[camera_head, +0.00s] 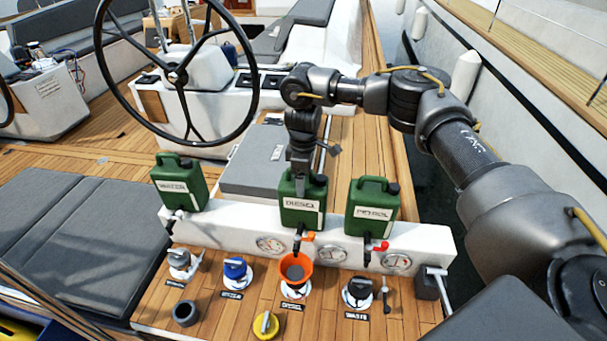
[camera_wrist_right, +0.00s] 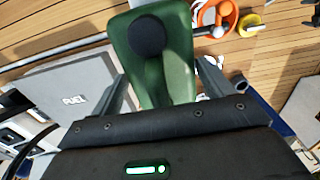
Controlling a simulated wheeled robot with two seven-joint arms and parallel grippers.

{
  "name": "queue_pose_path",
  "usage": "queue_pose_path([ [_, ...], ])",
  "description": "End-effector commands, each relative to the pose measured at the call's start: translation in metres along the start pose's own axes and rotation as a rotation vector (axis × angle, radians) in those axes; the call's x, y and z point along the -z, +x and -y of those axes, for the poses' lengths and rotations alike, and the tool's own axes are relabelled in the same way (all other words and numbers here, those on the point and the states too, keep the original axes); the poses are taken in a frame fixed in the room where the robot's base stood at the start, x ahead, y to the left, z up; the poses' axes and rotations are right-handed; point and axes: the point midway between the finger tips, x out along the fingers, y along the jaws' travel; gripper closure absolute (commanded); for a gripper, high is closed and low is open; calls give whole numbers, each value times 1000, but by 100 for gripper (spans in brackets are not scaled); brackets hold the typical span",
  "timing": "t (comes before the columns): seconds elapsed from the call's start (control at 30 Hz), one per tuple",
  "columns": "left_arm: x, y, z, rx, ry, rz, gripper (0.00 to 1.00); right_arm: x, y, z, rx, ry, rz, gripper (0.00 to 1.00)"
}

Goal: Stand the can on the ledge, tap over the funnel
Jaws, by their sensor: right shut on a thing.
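The green DIESEL can (camera_head: 301,208) is upright at the middle of the white ledge (camera_head: 235,222). Its base looks level with the ledge top; I cannot tell whether it rests there. My right gripper (camera_head: 301,186) is shut on it from above; the can also fills the jaws in the right wrist view (camera_wrist_right: 172,78). My left gripper is not in view.
A green WATER can (camera_head: 180,185) stands left on the ledge and a green PETROL can (camera_head: 371,208) right, with a red tap handle. Other capped fillers flank the funnel. A yellow cap (camera_head: 266,325) lies in front. The steering wheel (camera_head: 178,75) is behind left.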

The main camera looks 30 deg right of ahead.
Motion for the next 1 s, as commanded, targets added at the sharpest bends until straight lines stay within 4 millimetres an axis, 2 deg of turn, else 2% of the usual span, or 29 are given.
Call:
queue_pose_path([
  [0.13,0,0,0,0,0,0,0,1,1,0,-2,0,-3,91],
  [0.17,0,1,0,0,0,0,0,0,3,0,0,0,0,18],
  [0.3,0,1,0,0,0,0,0,0,3,0,0,0,0,0],
  [0.53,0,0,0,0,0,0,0,0,1,0,0,0,0,0],
  [0.67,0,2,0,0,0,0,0,1,-8,-1,-3,-1,-2,0],
  [1.0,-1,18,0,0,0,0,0,0,-75,-1,-7,0,-2,0],
])
